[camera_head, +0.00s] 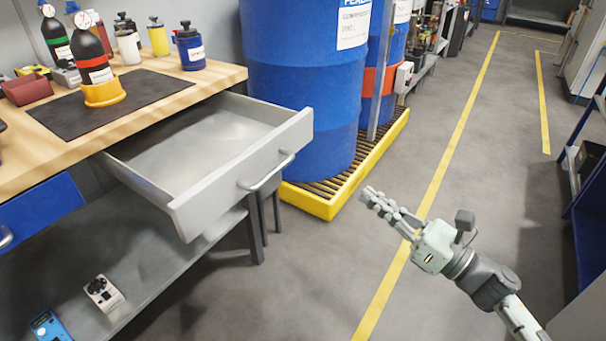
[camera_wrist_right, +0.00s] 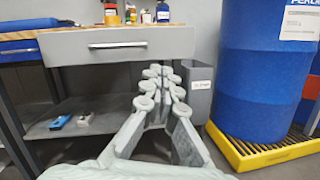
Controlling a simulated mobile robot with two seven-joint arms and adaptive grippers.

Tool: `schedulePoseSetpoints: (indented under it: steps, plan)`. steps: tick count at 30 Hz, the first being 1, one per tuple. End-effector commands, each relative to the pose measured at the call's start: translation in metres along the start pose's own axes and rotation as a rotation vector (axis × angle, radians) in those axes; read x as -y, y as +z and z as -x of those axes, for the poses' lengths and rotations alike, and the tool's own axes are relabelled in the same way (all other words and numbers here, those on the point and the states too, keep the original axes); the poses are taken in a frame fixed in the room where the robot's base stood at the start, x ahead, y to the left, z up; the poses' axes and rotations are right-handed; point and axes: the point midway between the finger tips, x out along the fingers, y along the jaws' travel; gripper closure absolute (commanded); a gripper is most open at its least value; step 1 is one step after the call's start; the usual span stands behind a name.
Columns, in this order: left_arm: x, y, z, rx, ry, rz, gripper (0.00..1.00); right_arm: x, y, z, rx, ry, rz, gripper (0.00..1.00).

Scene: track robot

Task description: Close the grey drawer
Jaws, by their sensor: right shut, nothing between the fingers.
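The grey drawer (camera_head: 243,165) is pulled well out from under the wooden workbench and looks empty inside. Its bar handle (camera_head: 267,171) is on the front panel. The drawer front (camera_wrist_right: 119,46) also shows in the right wrist view, with its handle (camera_wrist_right: 117,45) left of the fingers. My right gripper (camera_head: 366,194) is to the right of the drawer front, clear of it, over the floor. Its fingers (camera_wrist_right: 158,72) are together and empty, pointing toward the bench in the wrist view. My left gripper is not in view.
The workbench (camera_head: 215,78) carries bottles and a dark mat (camera_head: 140,110). A blue drum (camera_head: 303,100) stands on a yellow-edged pallet (camera_head: 325,203) right beside the drawer. A lower shelf (camera_head: 160,270) holds small devices. The floor around my right gripper is clear.

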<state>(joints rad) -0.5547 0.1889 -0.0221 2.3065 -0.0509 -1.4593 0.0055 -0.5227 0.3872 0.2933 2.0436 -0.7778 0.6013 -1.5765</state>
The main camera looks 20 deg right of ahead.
Motion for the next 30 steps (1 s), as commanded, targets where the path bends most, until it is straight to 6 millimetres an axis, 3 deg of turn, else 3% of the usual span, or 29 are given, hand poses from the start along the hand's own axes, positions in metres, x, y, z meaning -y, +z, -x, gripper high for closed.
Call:
schedulePoseSetpoints:
  steps: [3,8,24,30]
  plan:
    - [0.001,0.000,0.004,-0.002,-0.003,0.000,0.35,-0.020,-0.003,0.004,-0.027,0.115,0.164,1.00]
    - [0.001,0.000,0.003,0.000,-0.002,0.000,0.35,-0.030,-0.003,-0.003,-0.033,0.160,0.223,1.00]
    - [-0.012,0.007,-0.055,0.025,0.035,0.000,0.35,-0.046,-0.005,-0.107,-0.029,0.156,0.216,1.00]
    - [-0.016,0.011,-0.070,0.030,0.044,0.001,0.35,-0.048,-0.008,-0.128,-0.031,0.155,0.216,1.00]
